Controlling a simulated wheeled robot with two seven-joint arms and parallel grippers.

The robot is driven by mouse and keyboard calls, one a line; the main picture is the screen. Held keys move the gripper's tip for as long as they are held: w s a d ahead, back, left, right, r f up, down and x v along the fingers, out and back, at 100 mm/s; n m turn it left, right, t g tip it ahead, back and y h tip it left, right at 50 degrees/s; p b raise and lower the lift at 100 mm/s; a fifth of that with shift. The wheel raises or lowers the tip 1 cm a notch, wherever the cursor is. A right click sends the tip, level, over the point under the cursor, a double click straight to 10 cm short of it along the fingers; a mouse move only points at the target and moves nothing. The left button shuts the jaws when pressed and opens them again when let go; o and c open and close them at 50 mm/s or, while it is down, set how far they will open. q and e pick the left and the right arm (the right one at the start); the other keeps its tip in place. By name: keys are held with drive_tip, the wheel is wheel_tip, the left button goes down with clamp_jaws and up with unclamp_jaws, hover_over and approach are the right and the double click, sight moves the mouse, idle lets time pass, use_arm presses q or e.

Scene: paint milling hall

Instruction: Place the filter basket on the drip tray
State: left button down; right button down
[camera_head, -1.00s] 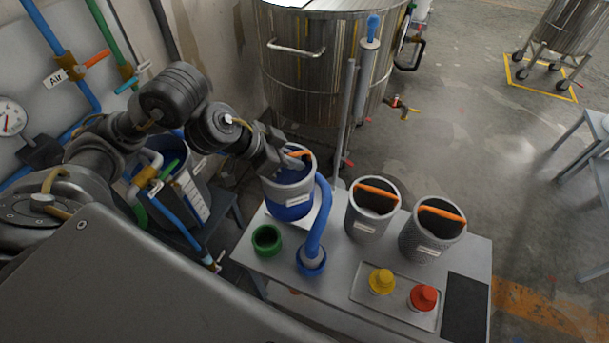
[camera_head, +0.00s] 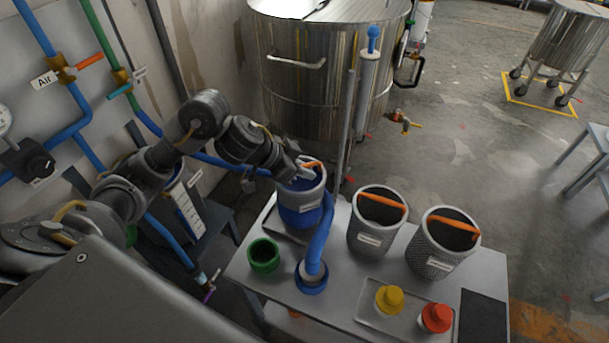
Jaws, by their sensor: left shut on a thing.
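A grey-rimmed filter basket (camera_head: 290,214) with a blue body, a white label and an orange handle is at the back left of the grey table. My left gripper (camera_head: 299,168) reaches in from the left and is shut on its handle at the rim. A grey tray (camera_head: 277,229), apparently the drip tray, shows under the basket. The basket is about upright; whether its bottom touches the tray I cannot tell. A blue bent pipe hides its lower right side. My right gripper is not in view.
Two more grey baskets with orange handles, a middle one (camera_head: 366,242) and a right one (camera_head: 426,262), stand close by. A blue pipe (camera_head: 319,246) and green cup (camera_head: 263,256) are in front. A shallow tray (camera_head: 369,316) holds yellow and red-capped items. A steel vat (camera_head: 310,85) stands behind.

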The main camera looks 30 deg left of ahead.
use_arm(q)
drive_tip(key=shift+f, duration=0.65)
drive_tip(key=shift+f, duration=0.15)
drive_tip(key=c, duration=1.5)
unclamp_jaws()
drive_tip(key=shift+c, duration=0.2)
drive_tip(key=shift+s+a+r, duration=0.1)
drive_tip(key=shift+a+r, duration=0.05)
drive_tip(key=shift+r, duration=0.25)
drive_tip(key=p+v, duration=0.1)
drive_tip(key=v, duration=1)
drive_tip(key=shift+s+p, duration=0.25)
drive_tip(key=shift+p, duration=0.05)
